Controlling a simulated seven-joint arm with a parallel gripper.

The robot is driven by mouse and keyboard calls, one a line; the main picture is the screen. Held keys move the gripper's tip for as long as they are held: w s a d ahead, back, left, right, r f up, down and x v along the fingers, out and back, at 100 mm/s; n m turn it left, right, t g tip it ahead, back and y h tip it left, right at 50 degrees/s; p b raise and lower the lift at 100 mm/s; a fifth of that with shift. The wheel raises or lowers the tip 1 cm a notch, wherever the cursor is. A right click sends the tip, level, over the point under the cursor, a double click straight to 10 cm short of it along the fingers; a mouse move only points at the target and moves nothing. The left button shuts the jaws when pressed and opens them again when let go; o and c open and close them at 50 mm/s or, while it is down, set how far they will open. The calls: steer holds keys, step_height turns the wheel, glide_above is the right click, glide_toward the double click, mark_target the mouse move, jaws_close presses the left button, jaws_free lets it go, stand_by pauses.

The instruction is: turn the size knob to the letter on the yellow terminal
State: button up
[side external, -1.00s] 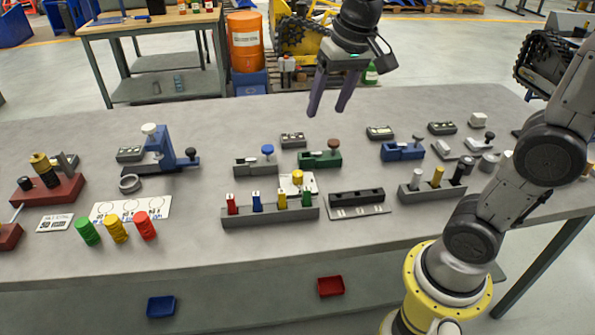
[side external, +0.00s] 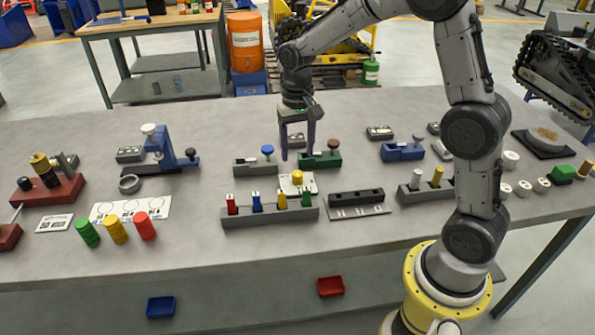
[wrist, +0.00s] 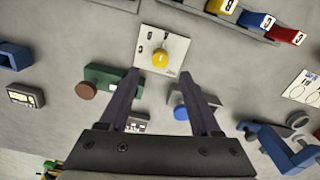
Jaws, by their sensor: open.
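The size knob (side external: 297,177) is yellow and sits on a white plate (side external: 311,183) behind the terminal rack. In the wrist view the knob (wrist: 160,58) lies just beyond my fingertips, with small marks around it on the plate (wrist: 146,44). The yellow terminal (side external: 282,200) stands in the grey rack (side external: 270,215) between the blue and green ones. In the wrist view the yellow terminal (wrist: 222,5) bears a dark letter on a white patch, too small to read surely. My gripper (side external: 298,156) is open and empty, pointing down above and slightly behind the knob.
A green fixture with a brown knob (side external: 333,145) and a grey one with a blue knob (side external: 267,150) stand close on either side of my fingers. A black slotted block (side external: 356,197) is right of the rack. Bare table lies in front.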

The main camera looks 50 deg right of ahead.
mark_target(298, 173)
step_height(298, 173, down, 7)
steer(key=shift+f, duration=0.15)
stand_by(0.4)
jaws_close()
